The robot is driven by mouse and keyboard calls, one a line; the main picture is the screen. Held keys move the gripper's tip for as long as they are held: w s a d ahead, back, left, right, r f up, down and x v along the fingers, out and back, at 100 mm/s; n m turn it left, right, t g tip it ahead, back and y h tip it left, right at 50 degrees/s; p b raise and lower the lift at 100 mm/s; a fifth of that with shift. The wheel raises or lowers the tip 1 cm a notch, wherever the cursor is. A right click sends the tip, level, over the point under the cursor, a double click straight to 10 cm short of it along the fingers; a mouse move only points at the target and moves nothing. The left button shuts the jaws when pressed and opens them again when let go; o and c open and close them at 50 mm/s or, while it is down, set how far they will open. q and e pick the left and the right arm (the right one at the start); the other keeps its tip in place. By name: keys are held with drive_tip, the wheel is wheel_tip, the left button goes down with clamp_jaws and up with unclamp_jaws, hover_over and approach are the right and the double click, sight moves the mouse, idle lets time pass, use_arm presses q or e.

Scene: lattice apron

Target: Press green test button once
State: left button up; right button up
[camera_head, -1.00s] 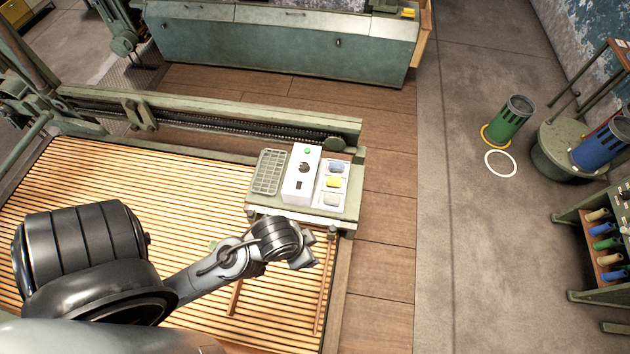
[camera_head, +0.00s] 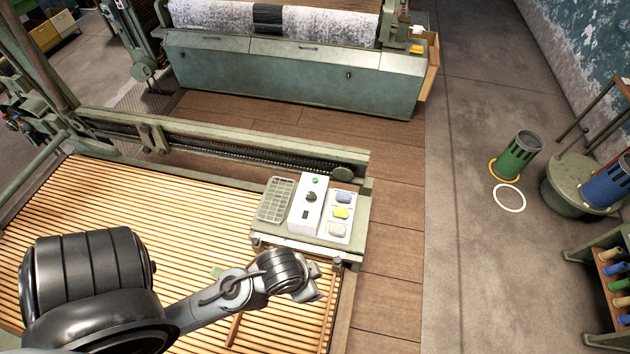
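The green test button (camera_head: 316,181) is a small round cap at the far end of the top of a white control box (camera_head: 306,208). The box also carries a black knob and a dark slot. It stands on a green-grey plate at the corner of the slatted bed. My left gripper (camera_head: 313,284) is in front of the box, on the near side of the plate, well apart from the button. Its fingers are small and angled away, so I cannot tell whether they are open. My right gripper is not in view.
Beside the box are a grid tray (camera_head: 276,199) and a white panel with blue, yellow and pale pads (camera_head: 341,213). A rail (camera_head: 220,146) runs behind the slatted bed (camera_head: 150,205). Green (camera_head: 518,157) and blue (camera_head: 606,184) canisters stand at right.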

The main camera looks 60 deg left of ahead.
use_arm(q)
clamp_jaws()
idle(1.5)
